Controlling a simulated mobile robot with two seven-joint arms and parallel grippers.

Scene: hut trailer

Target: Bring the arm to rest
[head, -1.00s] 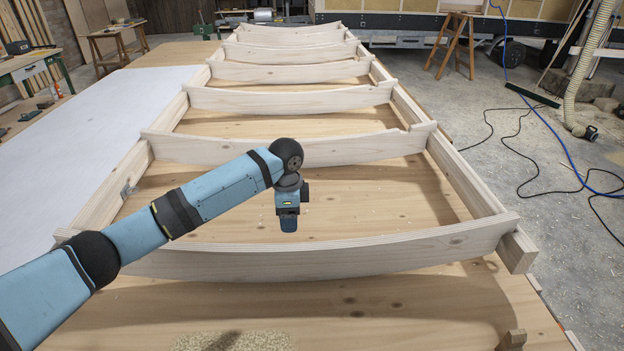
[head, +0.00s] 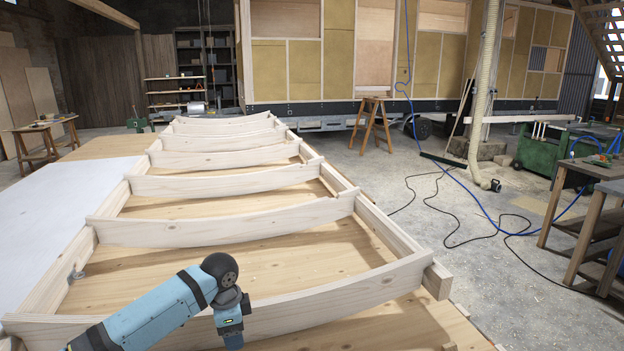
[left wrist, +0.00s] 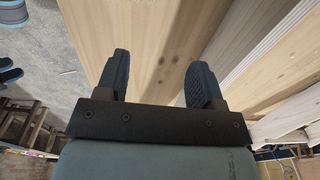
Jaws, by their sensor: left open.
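My left arm comes in from the bottom left of the head view, and its left gripper (head: 232,340) points down in front of the nearest curved beam of a wooden frame (head: 340,294). The gripper's tips are near the lower edge of that view. In the left wrist view the two dark fingers of my left gripper (left wrist: 157,82) stand apart with nothing between them. Pale wooden boards (left wrist: 165,40) lie beyond the fingers. My right gripper is in neither view.
The frame with several curved cross-beams rests on a wooden platform (head: 130,270). A white sheet (head: 60,195) lies at the left. A sawhorse (head: 372,122), a hose (head: 486,80) and loose cables (head: 440,215) stand or lie on the floor. A workbench (head: 590,215) is at the right.

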